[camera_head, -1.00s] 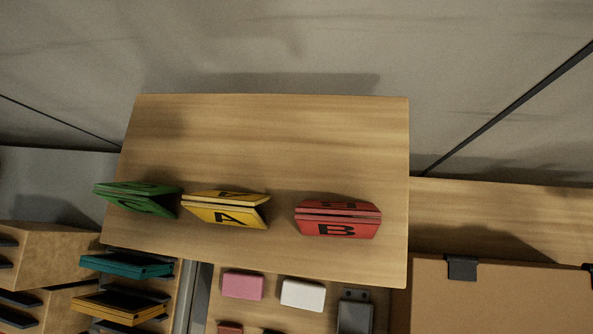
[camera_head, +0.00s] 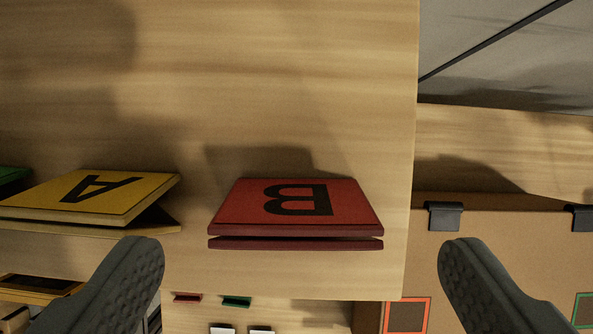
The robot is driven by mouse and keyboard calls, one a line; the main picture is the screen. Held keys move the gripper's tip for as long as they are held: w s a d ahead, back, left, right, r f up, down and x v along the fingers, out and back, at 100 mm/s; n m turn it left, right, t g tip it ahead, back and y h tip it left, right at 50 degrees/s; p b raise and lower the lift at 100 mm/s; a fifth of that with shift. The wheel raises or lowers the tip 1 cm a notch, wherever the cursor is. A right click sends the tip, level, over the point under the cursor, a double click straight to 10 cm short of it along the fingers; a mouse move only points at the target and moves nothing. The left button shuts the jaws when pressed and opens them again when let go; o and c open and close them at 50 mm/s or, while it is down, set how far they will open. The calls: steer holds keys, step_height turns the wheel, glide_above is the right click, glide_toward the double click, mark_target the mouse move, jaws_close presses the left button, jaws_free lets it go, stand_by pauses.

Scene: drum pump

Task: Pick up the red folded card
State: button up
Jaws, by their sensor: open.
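The red folded card (camera_head: 296,208), marked with a black B, stands on the wooden board (camera_head: 270,60) near its front edge, right of the middle. Its folded edge is away from me and its two leaves part slightly at the near side. My gripper (camera_head: 300,262) is open, with one dark ridged finger at the lower left and one at the lower right. The card lies ahead of the gap between the fingers, and neither finger appears to touch it. The card's underside is hidden.
A yellow folded card (camera_head: 88,197) marked A stands to the left, close to the left finger's line. Part of a green card (camera_head: 12,175) shows at the left edge. A cardboard box (camera_head: 500,240) with black clips is at the right. The board behind the cards is clear.

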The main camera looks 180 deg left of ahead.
mark_target(296, 243)
steer(key=shift+x, duration=3.05)
steer(key=shift+s+a, duration=0.1)
steer(key=shift+s, duration=0.1)
steer(key=shift+c, duration=0.4)
steer(key=c, duration=1)
